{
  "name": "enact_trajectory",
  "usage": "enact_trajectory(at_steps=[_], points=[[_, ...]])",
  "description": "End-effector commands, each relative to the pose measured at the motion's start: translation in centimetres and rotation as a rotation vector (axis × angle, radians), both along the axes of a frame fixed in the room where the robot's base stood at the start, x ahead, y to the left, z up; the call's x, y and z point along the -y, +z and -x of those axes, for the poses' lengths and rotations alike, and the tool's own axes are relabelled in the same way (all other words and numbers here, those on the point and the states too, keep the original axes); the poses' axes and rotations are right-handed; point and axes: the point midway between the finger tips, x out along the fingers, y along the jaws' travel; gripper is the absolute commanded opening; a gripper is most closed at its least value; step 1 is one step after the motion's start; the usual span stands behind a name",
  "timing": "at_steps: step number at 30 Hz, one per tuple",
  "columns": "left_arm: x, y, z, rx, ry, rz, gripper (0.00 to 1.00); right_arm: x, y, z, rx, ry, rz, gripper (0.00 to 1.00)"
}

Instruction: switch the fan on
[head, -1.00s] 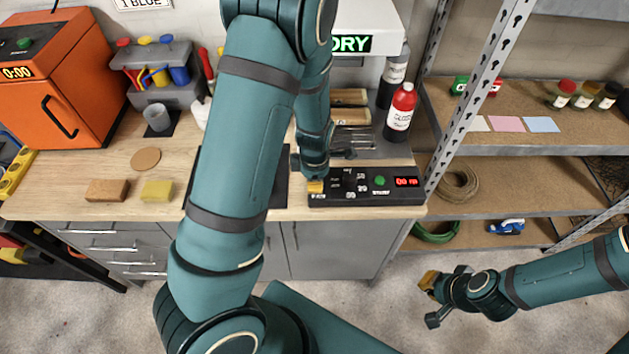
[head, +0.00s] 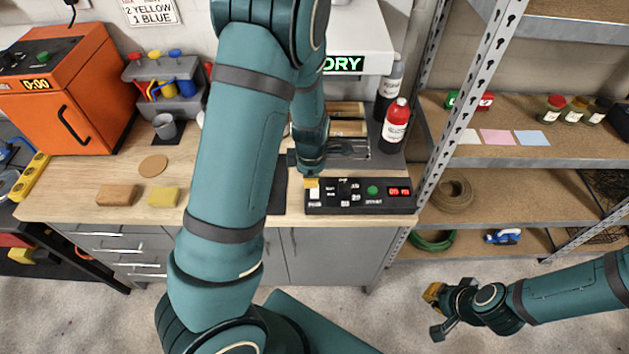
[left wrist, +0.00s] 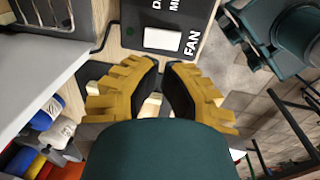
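The black control panel (head: 360,197) lies at the front edge of the workbench. Its white fan switch (head: 314,193) is at the panel's left end. In the left wrist view the white switch (left wrist: 163,39) shows beside the word FAN, just beyond the fingertips. My left gripper (head: 312,182) is just behind the switch in the head view, its yellow fingertips almost together with nothing between them. It also shows in the left wrist view (left wrist: 160,65). I cannot tell whether it touches the switch or which way the switch is set. My right gripper (head: 435,313) is open and empty above the floor.
A metal shelf post (head: 462,120) rises at the right. Two sponges lie on the bench at the left.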

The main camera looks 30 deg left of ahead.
Motion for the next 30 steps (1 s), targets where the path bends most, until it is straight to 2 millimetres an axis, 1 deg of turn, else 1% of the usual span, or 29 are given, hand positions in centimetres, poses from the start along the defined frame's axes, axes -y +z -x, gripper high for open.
enact_trajectory(at_steps=[1, 6, 9, 12, 18, 30], points=[[0.3, 1.4, 0.0, 0.007, -0.005, 0.001, 0.0, -0.1, 0.2, 0.0, 0.0, 0.002, -0.001, 0.0], [0.6, 5.0, 0.5, 0.006, -0.005, 0.002, 0.0, -0.1, 1.1, -0.1, 0.0, 0.005, -0.001, 0.0], [0.7, 6.5, 0.7, 0.004, -0.003, 0.002, 0.0, -0.1, 1.3, -0.1, 0.0, 0.006, -0.001, 0.0], [0.8, 7.4, 0.9, 0.002, -0.002, 0.002, 0.0, -0.1, 1.3, -0.1, 0.0, 0.006, -0.001, 0.0], [0.8, 8.2, 1.1, 0.0, -0.001, 0.002, 0.0, -0.1, 1.3, -0.1, -0.001, 0.005, -0.002, 0.0], [0.8, 8.3, 1.1, -0.001, -0.001, 0.003, 0.0, -0.1, 1.3, -0.1, -0.001, 0.005, -0.002, 0.0]])
